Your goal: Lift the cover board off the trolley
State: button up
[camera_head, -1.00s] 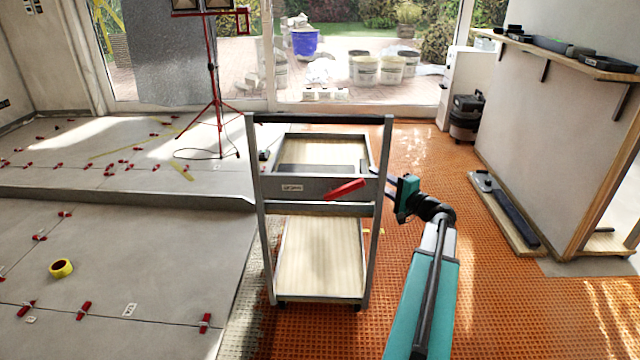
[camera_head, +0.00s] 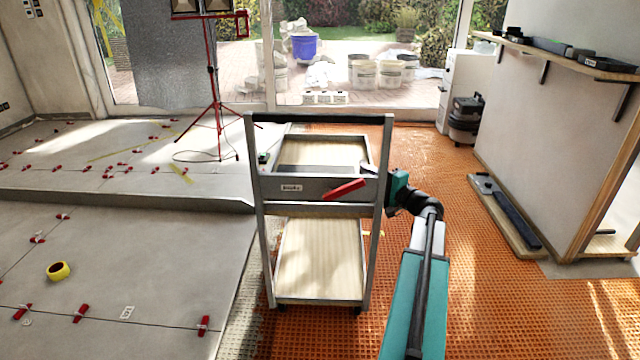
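The trolley (camera_head: 264,240) is a grey metal frame with a dark push handle, an upper tray and a pale wooden lower shelf. A pale wood-coloured panel (camera_head: 322,152) shows inside the upper tray, with a darker grey strip along its near side. I cannot tell whether this panel is the cover board or the tray floor. My gripper (camera_head: 369,169) is at the right side of the upper tray, by the right upright. Its fingers are small and partly hidden by the upright, so opening and contact cannot be told.
A red lever-like piece (camera_head: 344,189) shows at the trolley's front panel. A raised grey tiled floor (camera_head: 110,240) with red clips lies left. A red tripod lamp (camera_head: 215,100) stands behind it. A wall with a shelf (camera_head: 570,55) is right. Orange matting (camera_head: 490,290) between is clear.

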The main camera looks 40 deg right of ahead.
grip_shut()
dwell(1.1)
jog(key=shift+r, duration=0.1)
